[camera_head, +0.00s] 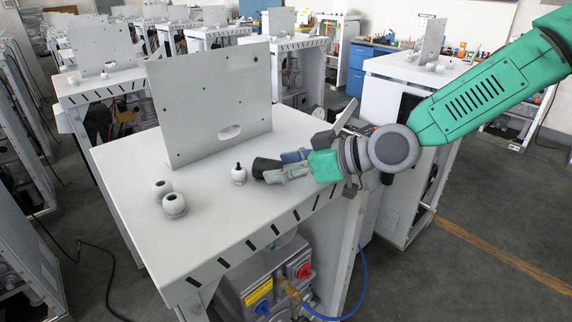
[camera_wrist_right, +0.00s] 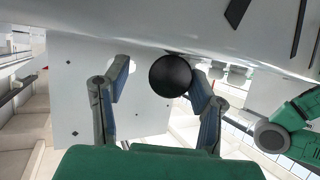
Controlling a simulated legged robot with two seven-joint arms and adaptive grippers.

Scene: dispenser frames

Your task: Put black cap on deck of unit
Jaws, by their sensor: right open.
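The black cap (camera_head: 266,167) sits on the white deck (camera_head: 225,225) of the unit, right at the fingertips of my right gripper (camera_head: 278,168). In the right wrist view the cap (camera_wrist_right: 170,76) shows as a dark round shape between the two open fingers (camera_wrist_right: 163,82), closer to the right-hand finger. It seems to rest against the deck, and I see no finger clearly closed on it. My left gripper is not in view.
A small white fitting with a black stem (camera_head: 239,174) stands left of the cap. Two round white fittings (camera_head: 162,188) (camera_head: 174,205) stand further left. An upright grey plate (camera_head: 210,100) rises behind. The front of the deck is clear.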

